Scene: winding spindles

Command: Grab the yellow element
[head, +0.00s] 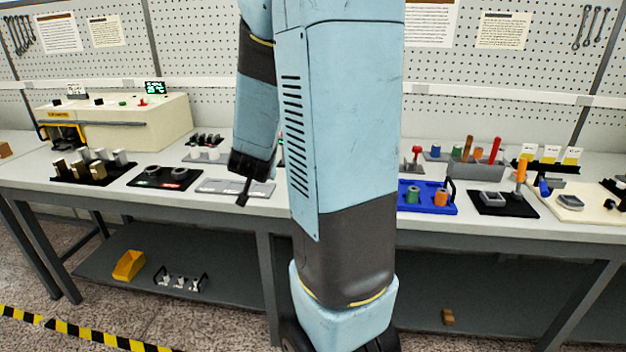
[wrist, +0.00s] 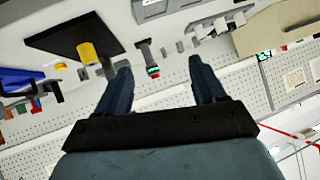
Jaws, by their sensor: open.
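A yellow cylinder (wrist: 86,53) stands on a black plate (wrist: 62,33) in the upper left of the wrist view. A dark post rises beside it, close to the left finger. My gripper (wrist: 160,64) is open, with nothing between its fingers. The cylinder lies to the left of the fingers, outside the gap between them. In the head view my gripper (head: 243,191) hangs over the bench near a grey tray (head: 212,187). My own arm hides the middle of the bench there, and I cannot see the yellow cylinder in that view.
A blue tray (head: 427,208) with green and orange spools lies right of my arm. A black tray (head: 143,181) and metal blocks (head: 97,172) stand to the left. A beige machine (head: 155,123) is behind them. A yellow bin (head: 128,265) sits on the lower shelf.

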